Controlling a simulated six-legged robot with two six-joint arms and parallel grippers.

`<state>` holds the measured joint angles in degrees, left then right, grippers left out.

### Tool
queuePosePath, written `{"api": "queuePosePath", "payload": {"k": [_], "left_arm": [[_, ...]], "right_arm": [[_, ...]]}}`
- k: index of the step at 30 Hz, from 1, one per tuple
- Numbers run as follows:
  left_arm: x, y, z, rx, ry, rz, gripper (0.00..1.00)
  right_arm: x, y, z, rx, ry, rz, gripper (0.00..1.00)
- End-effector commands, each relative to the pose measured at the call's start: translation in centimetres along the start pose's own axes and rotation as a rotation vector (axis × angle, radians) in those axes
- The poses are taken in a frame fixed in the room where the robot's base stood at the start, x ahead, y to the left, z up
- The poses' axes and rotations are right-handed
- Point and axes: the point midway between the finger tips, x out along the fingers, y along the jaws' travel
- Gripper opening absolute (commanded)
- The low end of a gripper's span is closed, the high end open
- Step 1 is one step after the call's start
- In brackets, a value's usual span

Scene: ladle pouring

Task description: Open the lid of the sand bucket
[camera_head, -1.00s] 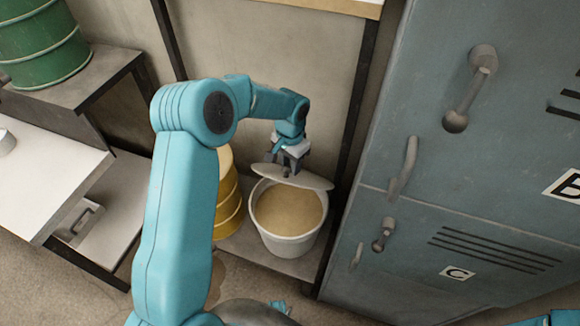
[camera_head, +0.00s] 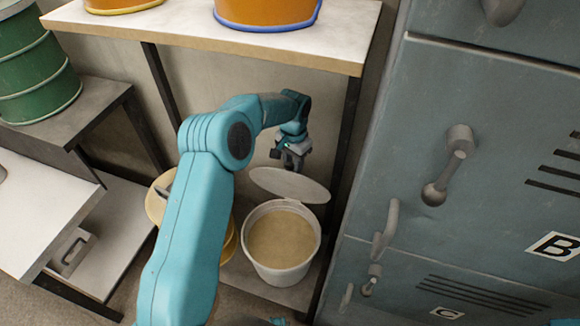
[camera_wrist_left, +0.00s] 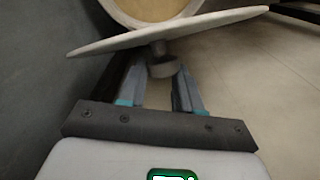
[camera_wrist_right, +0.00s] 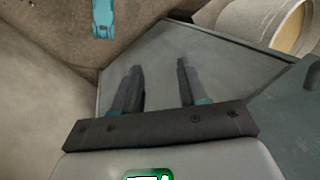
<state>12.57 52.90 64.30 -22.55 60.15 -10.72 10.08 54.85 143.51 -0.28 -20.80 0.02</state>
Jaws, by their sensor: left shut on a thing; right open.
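The white sand bucket (camera_head: 282,268) stands on the low shelf in the head view, its mouth uncovered and tan sand (camera_head: 280,238) showing inside. Its pale round lid (camera_head: 290,186) is tilted and raised above the bucket's back rim. My left gripper (camera_head: 291,160) is just above the lid. In the left wrist view the lid (camera_wrist_left: 215,27) hangs beyond the fingertips, and my left gripper (camera_wrist_left: 160,80) is shut on its knob (camera_wrist_left: 162,66). My right gripper (camera_wrist_right: 157,75) is open and empty in the right wrist view; the bucket (camera_wrist_right: 289,22) shows at its upper right.
A blue-grey locker (camera_head: 480,190) with handles stands close on the right. A shelf board (camera_head: 190,30) with orange buckets is above. A green drum (camera_head: 40,75) stands at left.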

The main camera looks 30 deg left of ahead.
Motion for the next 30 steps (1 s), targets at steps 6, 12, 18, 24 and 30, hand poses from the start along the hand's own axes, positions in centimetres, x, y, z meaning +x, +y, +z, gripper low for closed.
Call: {"api": "queuePosePath", "payload": {"k": [6, 12, 18, 24, 30], "left_arm": [[0.1, -1.4, -1.9, -0.003, -0.002, -0.009, 0.00], [0.3, -1.8, -2.7, -0.003, -0.005, -0.007, 0.00], [0.2, -1.7, -2.9, -0.002, -0.006, -0.005, 0.37], [0.1, -1.6, -3.0, -0.001, -0.004, -0.003, 0.59], [-0.2, -1.5, -3.0, -0.001, -0.002, -0.003, 0.59]], "right_arm": [[-0.9, -0.3, 0.0, 0.000, 0.000, 0.000, 0.43], [-1.1, -0.4, 0.0, 0.000, 0.000, 0.000, 0.43], [-1.1, -0.4, 0.0, 0.000, 0.000, 0.000, 0.43], [-1.1, -0.4, 0.0, 0.000, 0.000, 0.000, 0.43], [-1.1, -0.4, 0.0, 0.000, 0.000, 0.000, 0.43]]}}
